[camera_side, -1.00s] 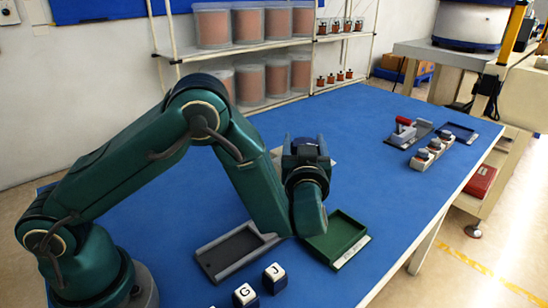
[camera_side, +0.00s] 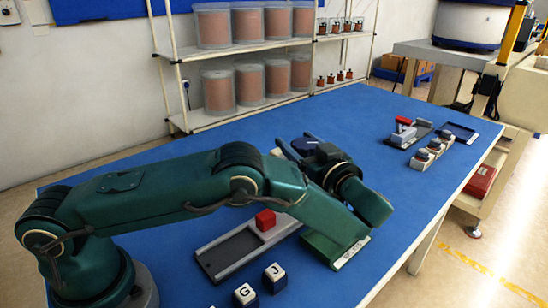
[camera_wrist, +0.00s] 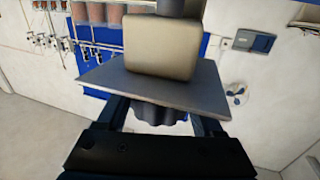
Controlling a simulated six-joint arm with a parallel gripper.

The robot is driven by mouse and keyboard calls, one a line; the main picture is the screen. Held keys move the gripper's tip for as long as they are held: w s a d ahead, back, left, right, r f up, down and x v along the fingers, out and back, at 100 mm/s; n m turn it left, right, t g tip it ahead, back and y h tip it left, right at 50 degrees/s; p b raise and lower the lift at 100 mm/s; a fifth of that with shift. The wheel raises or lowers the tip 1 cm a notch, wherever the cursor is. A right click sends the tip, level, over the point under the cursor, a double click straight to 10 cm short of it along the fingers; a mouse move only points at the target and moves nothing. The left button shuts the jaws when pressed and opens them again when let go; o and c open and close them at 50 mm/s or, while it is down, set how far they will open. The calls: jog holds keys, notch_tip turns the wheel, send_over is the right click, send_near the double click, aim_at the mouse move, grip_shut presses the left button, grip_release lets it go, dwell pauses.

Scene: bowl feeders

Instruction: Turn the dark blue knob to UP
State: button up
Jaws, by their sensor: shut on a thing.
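The dark blue knob (camera_wrist: 160,112) shows in the wrist view as a fluted shape below a grey plate (camera_wrist: 205,88) with a beige block (camera_wrist: 163,45) on it. My gripper (camera_wrist: 161,118) has one finger on each side of the knob and is shut on it. In the side view the knob (camera_side: 304,146) is a dark blue patch between the fingers of my gripper (camera_side: 300,147), beyond the green tray. My wrist and arm hide most of its mount. The UP mark and the knob's pointer cannot be made out.
A green tray (camera_side: 318,254) and a grey slide tray (camera_side: 212,248) with a red block (camera_side: 265,220) lie below my arm. Lettered cubes (camera_side: 274,277) stand at the front. A red-handled device (camera_side: 404,128) and several button boxes (camera_side: 421,160) stand at the right.

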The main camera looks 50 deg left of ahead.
aim_at(311, 154)
jog(key=shift+a+g, duration=0.15)
jog(key=shift+g, duration=0.15)
dwell(0.4)
jog(key=o, duration=1.4)
jog(key=shift+c, duration=0.2)
jog(key=shift+d, duration=0.2)
jog(key=shift+v, duration=1.75)
jog(key=shift+s+d, duration=0.25)
jog(key=shift+d, duration=0.35)
